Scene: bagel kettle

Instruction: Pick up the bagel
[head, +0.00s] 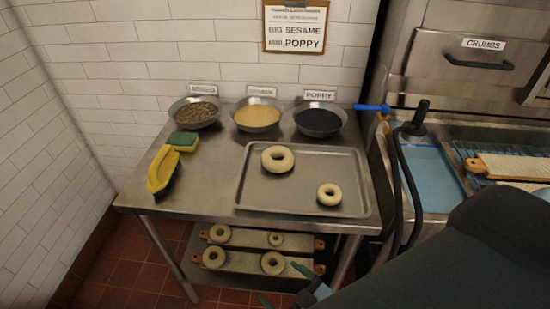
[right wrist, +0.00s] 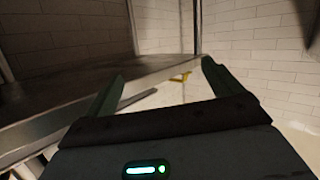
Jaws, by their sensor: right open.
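A large pale bagel (head: 278,168) lies on the metal tray (head: 250,203) on the steel table, toward the tray's upper left. A smaller bagel (head: 329,202) lies near the tray's lower right. Several more bagels (head: 214,266) lie on two boards (head: 240,262) on the shelf below. My right gripper (head: 284,284) is low in front of the table, apart from all the bagels. In the right wrist view my right gripper (right wrist: 164,76) is open and empty, its fingers spread. No bagel is clear in that view. My left gripper is not in view.
Bowls of brown (head: 195,112), yellow (head: 256,116) and black (head: 319,121) toppings line the back of the table (head: 215,170). A yellow brush (head: 160,172) and sponge (head: 184,139) lie at left. A station with blue water (head: 435,180) stands at right. The table edge (right wrist: 75,105) crosses the wrist view.

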